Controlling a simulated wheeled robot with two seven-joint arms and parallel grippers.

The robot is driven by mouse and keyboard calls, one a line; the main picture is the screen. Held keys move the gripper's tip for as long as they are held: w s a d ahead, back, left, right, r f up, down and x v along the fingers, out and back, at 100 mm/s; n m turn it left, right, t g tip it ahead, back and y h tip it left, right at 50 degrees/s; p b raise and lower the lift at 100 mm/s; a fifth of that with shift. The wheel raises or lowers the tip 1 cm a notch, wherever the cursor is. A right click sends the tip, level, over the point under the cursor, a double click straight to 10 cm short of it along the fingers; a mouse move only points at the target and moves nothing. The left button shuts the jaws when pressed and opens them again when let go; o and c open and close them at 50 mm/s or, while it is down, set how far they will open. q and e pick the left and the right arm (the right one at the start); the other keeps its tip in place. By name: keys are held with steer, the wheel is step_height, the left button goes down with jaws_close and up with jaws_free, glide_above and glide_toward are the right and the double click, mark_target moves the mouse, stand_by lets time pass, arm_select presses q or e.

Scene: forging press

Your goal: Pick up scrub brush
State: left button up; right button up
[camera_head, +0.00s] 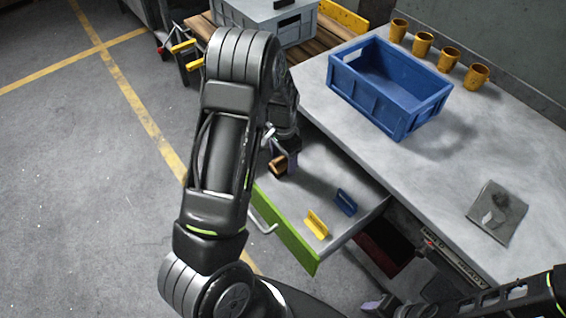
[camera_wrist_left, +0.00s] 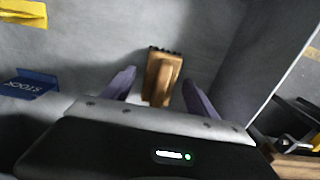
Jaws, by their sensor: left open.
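The scrub brush (camera_wrist_left: 162,77) has a brown wooden body and dark bristles. It lies in the open drawer (camera_head: 318,165). In the head view only part of the brush (camera_head: 278,164) shows beside my left gripper (camera_head: 285,170). In the left wrist view my left gripper (camera_wrist_left: 156,88) is open, with one purple-grey finger on each side of the brush's near end. I cannot tell whether the fingers touch it.
On the worktop (camera_head: 430,165) are a blue crate (camera_head: 370,100), several orange cups (camera_head: 448,58) and a grey plate (camera_head: 497,212).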

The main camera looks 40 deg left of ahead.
arm_select(q)
steer(key=shift+c, duration=0.5)
jaws_close()
stand_by(0.5)
